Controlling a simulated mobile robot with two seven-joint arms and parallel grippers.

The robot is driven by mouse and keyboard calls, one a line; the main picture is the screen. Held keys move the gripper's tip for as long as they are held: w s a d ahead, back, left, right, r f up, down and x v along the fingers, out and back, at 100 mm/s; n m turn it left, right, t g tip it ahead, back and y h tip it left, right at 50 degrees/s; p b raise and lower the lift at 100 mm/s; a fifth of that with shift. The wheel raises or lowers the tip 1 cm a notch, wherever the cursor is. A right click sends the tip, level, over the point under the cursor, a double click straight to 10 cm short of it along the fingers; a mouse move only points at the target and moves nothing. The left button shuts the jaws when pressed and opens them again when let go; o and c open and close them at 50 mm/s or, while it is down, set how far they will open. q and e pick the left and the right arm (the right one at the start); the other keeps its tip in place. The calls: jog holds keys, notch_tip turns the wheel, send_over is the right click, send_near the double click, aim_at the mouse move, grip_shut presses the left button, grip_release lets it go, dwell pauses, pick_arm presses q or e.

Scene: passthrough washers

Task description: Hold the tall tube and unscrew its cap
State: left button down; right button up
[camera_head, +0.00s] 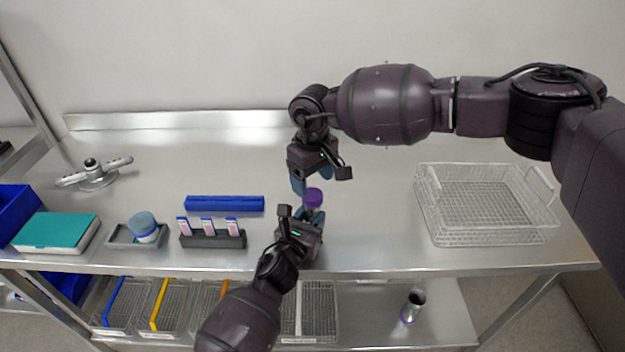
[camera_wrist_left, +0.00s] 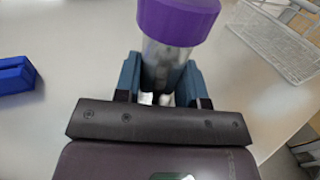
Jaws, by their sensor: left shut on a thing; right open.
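The tall tube has a purple cap (camera_head: 313,195) on top; the cap also shows large in the left wrist view (camera_wrist_left: 179,18). The clear tube body (camera_wrist_left: 163,62) stands between the blue fingers of my left gripper (camera_head: 312,219), which is shut on it below the cap. The cap sits on the tube. My right gripper (camera_head: 300,184) is open, just above and to the left of the cap, with its fingers pointing down. It appears empty and apart from the cap. The lower part of the tube is hidden by my left gripper.
A wire basket (camera_head: 425,205) stands at the right of the steel table. To the left are a blue bar (camera_head: 224,203), a grey rack (camera_head: 212,241) with pink-labelled pieces, a round blue-lidded container (camera_head: 144,227) and a teal-topped box (camera_head: 56,231). A purple-rimmed cylinder (camera_head: 413,305) is on the lower shelf.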

aim_at(313, 194)
jog(key=shift+a+r, duration=0.15)
jog(key=shift+r, duration=0.15)
jog(key=m, duration=0.5)
jog(key=shift+r, duration=0.4)
jog(key=m, duration=0.4)
jog(key=shift+r, duration=0.25)
jog(key=m, duration=0.4)
jog(key=shift+r+m, duration=0.2)
jog(key=shift+m, duration=0.1)
jog(key=m, duration=0.7)
jog(key=shift+w+r, duration=0.1)
jog(key=shift+r, duration=0.2)
jog(key=m, duration=0.7)
jog(key=shift+r, duration=0.2)
jog(key=m, duration=1.2)
jog(key=shift+f, duration=3.95)
